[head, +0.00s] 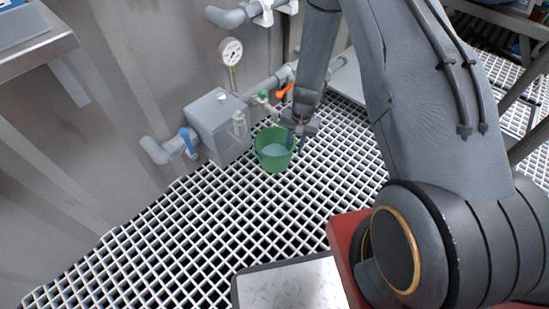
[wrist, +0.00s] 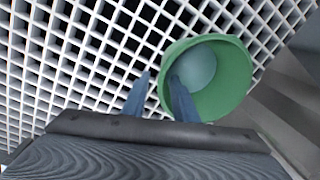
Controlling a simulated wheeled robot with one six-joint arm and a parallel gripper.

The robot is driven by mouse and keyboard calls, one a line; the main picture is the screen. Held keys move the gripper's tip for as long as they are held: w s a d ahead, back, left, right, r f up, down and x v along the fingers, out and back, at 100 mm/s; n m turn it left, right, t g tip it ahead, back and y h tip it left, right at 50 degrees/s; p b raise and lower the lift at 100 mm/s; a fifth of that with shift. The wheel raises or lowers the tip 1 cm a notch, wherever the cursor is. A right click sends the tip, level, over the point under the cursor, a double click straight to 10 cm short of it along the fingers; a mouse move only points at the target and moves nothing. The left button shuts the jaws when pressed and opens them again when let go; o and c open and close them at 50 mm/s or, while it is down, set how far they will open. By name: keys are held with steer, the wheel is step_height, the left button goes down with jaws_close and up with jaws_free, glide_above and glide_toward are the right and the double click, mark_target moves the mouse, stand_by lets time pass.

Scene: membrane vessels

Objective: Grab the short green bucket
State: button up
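The short green bucket (head: 268,161) stands upright on the white grating, below the wall pipes. My gripper (head: 297,141) is at the bucket's right side in the head view, pointing down. In the wrist view my gripper (wrist: 160,82) has its two blue-grey fingers apart. The right finger overlaps the bucket's mouth and the left finger is outside, with the near rim between them. A gap shows between the fingers; contact with the wall cannot be told.
A grey box (head: 217,127) with a clear cylinder stands just left of the bucket. A pressure gauge (head: 230,51), a blue-handled valve (head: 188,141) and an orange lever (head: 284,91) are close by. The grating (head: 200,230) in front is clear.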

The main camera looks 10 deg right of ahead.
steer(key=f+b, duration=0.1)
steer(key=f, duration=0.1)
steer(key=f+b, duration=0.1)
steer(key=f, duration=0.1)
steer(key=w+a+f+b, duration=0.1)
steer(key=f+b, duration=0.1)
steer(key=f, duration=0.1)
steer(key=shift+s, duration=0.1)
jaws_close()
